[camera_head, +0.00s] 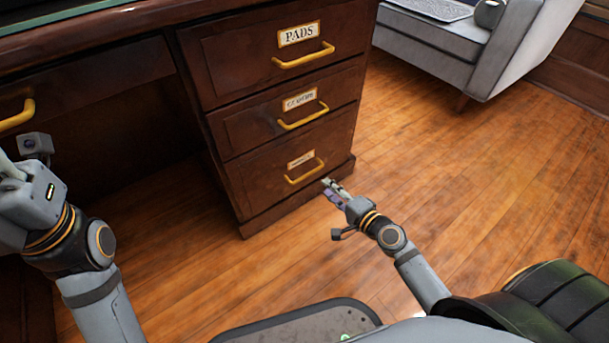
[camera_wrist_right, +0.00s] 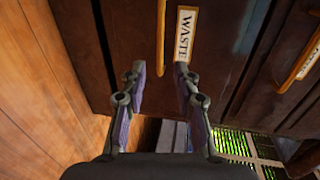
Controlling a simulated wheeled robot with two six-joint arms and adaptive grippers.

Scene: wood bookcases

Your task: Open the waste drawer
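The waste drawer (camera_head: 262,174) is the bottom of three drawers in the dark wood desk and sits closed. Its yellow bar handle (camera_head: 305,174) also shows in the right wrist view (camera_wrist_right: 160,45), beside the label reading WASTE (camera_wrist_right: 184,35). My right gripper (camera_head: 330,188) is just in front of the drawer, near the right end of the handle. In the wrist view its two fingers (camera_wrist_right: 159,82) are apart and empty, with the handle beyond the gap between them. My left gripper (camera_head: 10,172) is at the left edge, partly cut off; its fingers are unclear.
The PADS drawer (camera_head: 240,57) and a middle drawer (camera_head: 245,128) above are closed. Another yellow handle (camera_head: 18,115) is at the desk's left. A grey armchair (camera_head: 435,45) stands at the back right. The wood floor (camera_head: 480,170) right of the desk is clear.

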